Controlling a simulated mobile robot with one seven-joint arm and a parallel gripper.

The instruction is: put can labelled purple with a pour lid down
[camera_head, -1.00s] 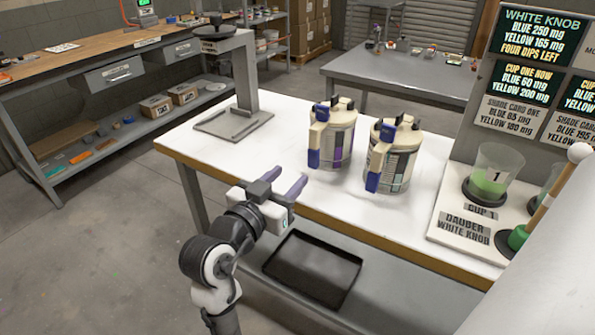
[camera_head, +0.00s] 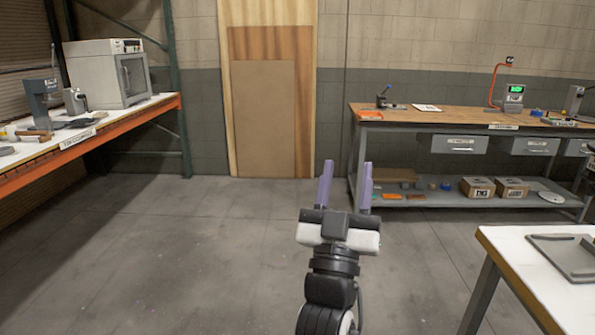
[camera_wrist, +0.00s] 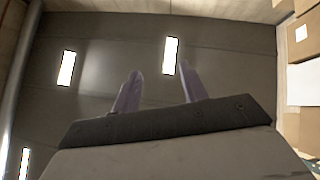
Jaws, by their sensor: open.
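My gripper (camera_head: 345,170) is open and empty, pointing up and forward in the head view, over open floor. Its two purple fingers stand apart, and the wrist view shows the same open fingers (camera_wrist: 158,85) with nothing between them. The can labelled purple is out of both views now. The corner of the white-topped table (camera_head: 520,285) shows at the lower right of the head view, with a grey stand base (camera_head: 575,250) on it.
A wooden workbench (camera_head: 450,119) with a shelf of boxes stands at the back right. An orange-edged bench (camera_head: 100,130) with a boxy appliance (camera_head: 95,75) is at the left. Wooden panels (camera_head: 270,90) lean on the back wall. The floor (camera_head: 210,240) between is clear.

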